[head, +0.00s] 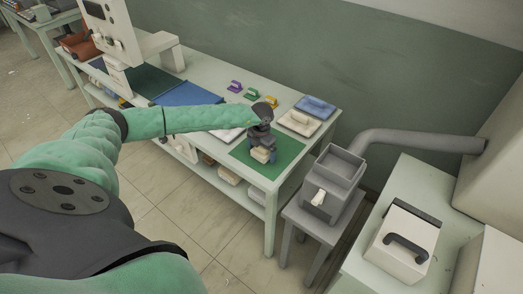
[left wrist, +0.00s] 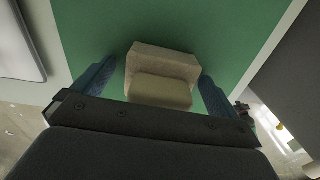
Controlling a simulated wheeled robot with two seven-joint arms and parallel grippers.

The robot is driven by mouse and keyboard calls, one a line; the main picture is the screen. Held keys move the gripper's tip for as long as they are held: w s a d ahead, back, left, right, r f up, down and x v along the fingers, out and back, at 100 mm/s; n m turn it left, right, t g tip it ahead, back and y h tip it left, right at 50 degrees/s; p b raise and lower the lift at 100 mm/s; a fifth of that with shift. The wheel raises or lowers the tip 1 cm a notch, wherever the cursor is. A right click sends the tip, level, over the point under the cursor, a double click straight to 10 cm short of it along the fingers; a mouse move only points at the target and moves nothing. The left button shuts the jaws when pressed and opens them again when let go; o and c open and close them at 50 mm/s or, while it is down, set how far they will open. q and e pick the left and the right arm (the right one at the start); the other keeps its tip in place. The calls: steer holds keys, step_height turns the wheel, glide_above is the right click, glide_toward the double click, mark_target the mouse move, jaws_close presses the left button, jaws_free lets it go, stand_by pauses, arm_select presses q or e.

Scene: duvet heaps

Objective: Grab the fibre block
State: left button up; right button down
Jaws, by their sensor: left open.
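The fibre block (left wrist: 163,75) is a beige block on a green mat (left wrist: 75,20). In the left wrist view it lies between the two blue fingers of my left gripper (left wrist: 158,85), with a small gap showing on each side. The gripper is open around it. In the head view my left gripper (head: 262,146) is over the green mat (head: 287,150) on the table, and the block (head: 260,155) shows at its fingers, partly hidden by the hand. My right gripper is not in view.
A blue mat (head: 188,94) lies left on the table (head: 268,186). Small purple, green and yellow items stand at the back. A tray with a pale piece (head: 299,121) and a blue pad (head: 315,106) lie behind the green mat. A grey bin (head: 333,178) stands to the right.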

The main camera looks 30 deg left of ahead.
arm_select(q)
steer(key=shift+f, duration=0.1)
steer(key=c, duration=1)
steer(key=shift+c, duration=0.3)
steer(key=shift+r, duration=0.2)
